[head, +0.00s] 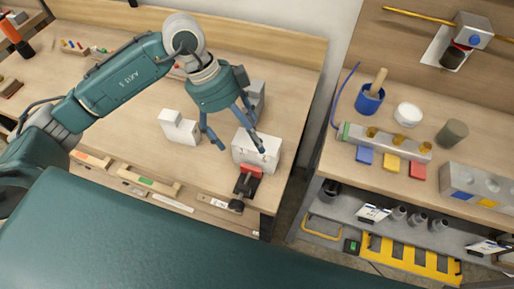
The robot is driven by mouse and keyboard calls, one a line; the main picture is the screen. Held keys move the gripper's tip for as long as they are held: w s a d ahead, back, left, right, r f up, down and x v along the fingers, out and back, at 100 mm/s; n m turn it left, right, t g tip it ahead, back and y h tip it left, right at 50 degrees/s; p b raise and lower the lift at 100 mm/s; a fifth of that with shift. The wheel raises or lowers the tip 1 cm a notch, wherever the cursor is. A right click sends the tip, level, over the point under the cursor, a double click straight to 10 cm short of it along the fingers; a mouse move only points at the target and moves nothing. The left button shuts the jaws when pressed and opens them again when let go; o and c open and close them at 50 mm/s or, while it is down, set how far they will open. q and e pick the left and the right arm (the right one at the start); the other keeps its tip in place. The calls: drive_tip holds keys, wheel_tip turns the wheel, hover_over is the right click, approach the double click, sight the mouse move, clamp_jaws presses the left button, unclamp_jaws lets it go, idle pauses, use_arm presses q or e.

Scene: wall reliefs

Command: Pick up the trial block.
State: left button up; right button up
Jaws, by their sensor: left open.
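My left gripper (236,138) is open, its fingers pointing down over the left wooden bench (125,140). One fingertip is in front of a white block (248,156) beside a red and black clamp (246,182); I cannot tell whether they touch. A white stepped block (179,128) stands to the left of the gripper, apart from it. A grey block (258,93) stands behind the fingers, partly hidden. Nothing shows held between the fingers. No label shows which of these is the trial block. My right gripper is not in view.
A gap separates this bench from the right bench (385,180).

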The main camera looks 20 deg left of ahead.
sight(257, 152)
use_arm(q)
drive_tip(key=x, duration=0.1)
drive_tip(key=p+x, duration=0.1)
drive_tip(key=x, duration=0.1)
drive_tip(key=p+x, duration=0.1)
drive_tip(key=shift+w+d+f, duration=0.25)
drive_tip(key=shift+w+d, duration=0.05)
drive_tip(key=shift+d, duration=0.15)
drive_tip(key=shift+d+f, duration=0.2)
drive_tip(key=shift+f, duration=0.25)
drive_tip(key=c, duration=1.3)
drive_tip(key=shift+c, duration=1.3)
drive_tip(key=shift+w+r, duration=0.1)
